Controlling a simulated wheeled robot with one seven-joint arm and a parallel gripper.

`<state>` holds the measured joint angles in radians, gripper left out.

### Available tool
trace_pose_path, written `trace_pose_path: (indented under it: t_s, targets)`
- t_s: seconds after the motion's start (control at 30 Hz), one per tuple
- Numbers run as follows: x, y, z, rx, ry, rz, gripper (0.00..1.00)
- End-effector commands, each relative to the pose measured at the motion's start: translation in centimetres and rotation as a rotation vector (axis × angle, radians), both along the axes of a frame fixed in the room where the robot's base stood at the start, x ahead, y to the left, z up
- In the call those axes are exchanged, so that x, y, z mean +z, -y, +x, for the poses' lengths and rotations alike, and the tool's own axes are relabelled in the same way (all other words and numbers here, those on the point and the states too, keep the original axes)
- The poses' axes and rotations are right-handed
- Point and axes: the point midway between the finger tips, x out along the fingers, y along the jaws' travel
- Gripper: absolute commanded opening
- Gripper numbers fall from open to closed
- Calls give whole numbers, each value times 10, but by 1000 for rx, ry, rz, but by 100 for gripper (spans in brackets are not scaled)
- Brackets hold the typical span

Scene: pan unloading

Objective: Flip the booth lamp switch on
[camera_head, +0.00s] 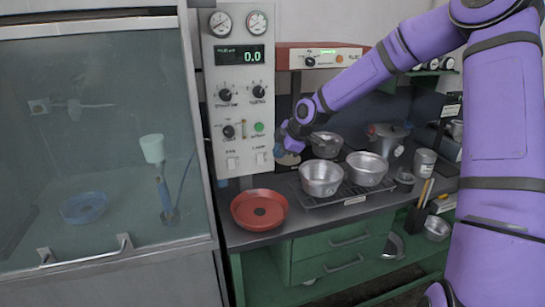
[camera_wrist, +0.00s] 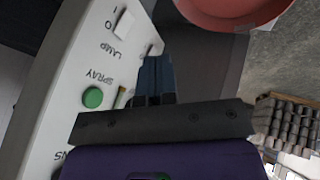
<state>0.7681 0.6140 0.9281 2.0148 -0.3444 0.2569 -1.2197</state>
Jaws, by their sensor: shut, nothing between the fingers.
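The lamp switch (camera_head: 261,158) is a small white rocker above the bottom edge of the pale control panel (camera_head: 243,90), right of the fan switch (camera_head: 232,163). In the wrist view the lamp switch (camera_wrist: 124,23) sits by the LAMP label, between marks 1 and O; I cannot tell which way it is tipped. My gripper (camera_wrist: 155,66) has dark fingers shut together and empty, in front of the panel, apart from the switch, which is up and left of the tips. In the head view my gripper (camera_head: 285,143) is just right of the panel, its tips hard to make out.
A green spray button (camera_wrist: 93,97) is close by on the panel. A red pan (camera_head: 259,209) lies on the counter below it. Metal pots (camera_head: 322,178) stand on a rack to the right. The glass-fronted booth (camera_head: 100,150) is at left.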

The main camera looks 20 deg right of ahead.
Motion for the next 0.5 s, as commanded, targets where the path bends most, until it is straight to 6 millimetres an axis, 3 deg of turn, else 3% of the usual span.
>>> trace_pose_path:
  t_s: [0.5]
  targets:
    - [-61,-28,32,2,-3,1,0]
